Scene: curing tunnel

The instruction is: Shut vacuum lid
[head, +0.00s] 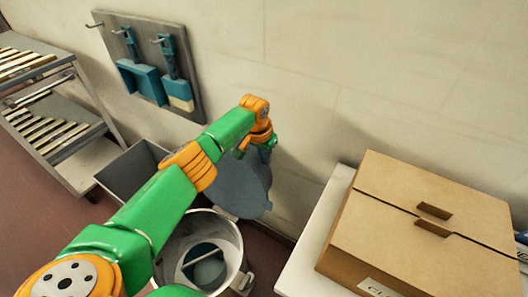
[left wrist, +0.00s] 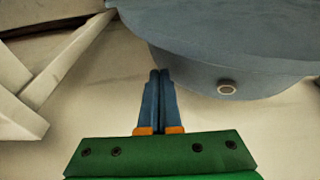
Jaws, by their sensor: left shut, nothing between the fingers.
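The vacuum (head: 236,236) is an open round metal drum on the floor, and its round inside shows. Its blue-grey lid (head: 243,188) stands raised at the drum's far side, close to the wall. My left arm hides part of the lid and the drum. My left gripper (head: 265,154) is at the upper edge of the lid, shut and empty. In the left wrist view the shut fingers (left wrist: 160,74) point at the lid's edge (left wrist: 190,75). I cannot tell whether they touch it. My right gripper is not in view.
A cardboard box (head: 425,215) sits on a pale table (head: 315,235) to the right. A grey bin (head: 130,168) stands left of the drum. A rack (head: 75,145) is at the far left. A board with brushes (head: 150,68) hangs on the wall.

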